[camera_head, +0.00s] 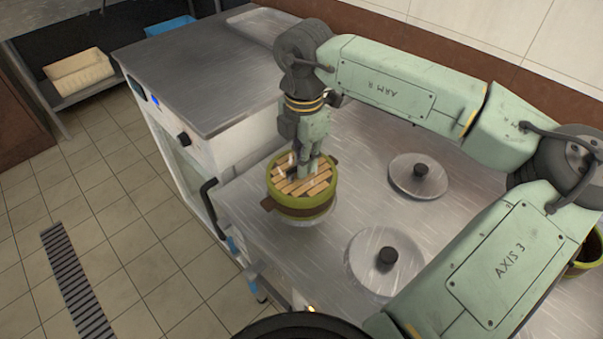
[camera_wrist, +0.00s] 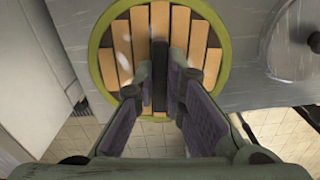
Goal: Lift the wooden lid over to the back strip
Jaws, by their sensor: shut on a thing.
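The wooden lid (camera_head: 316,185) is round and made of pale slats. It lies inside the rim of a green pot (camera_head: 302,208) with a brown band, near the left front of the steel counter. In the wrist view the slatted lid (camera_wrist: 205,40) sits within the green rim (camera_wrist: 226,62). My gripper (camera_head: 303,168) points down at the lid from above. In the wrist view its fingers (camera_wrist: 160,82) are closed on the dark handle bar of the lid. The back strip cannot be clearly told apart from the counter.
Two round metal lids with black knobs, one farther back (camera_head: 405,180) and one nearer (camera_head: 372,268), lie right of the pot. A higher steel worktop (camera_head: 205,80) stands at the left. Another green pot (camera_head: 590,258) is partly hidden at the right by my arm.

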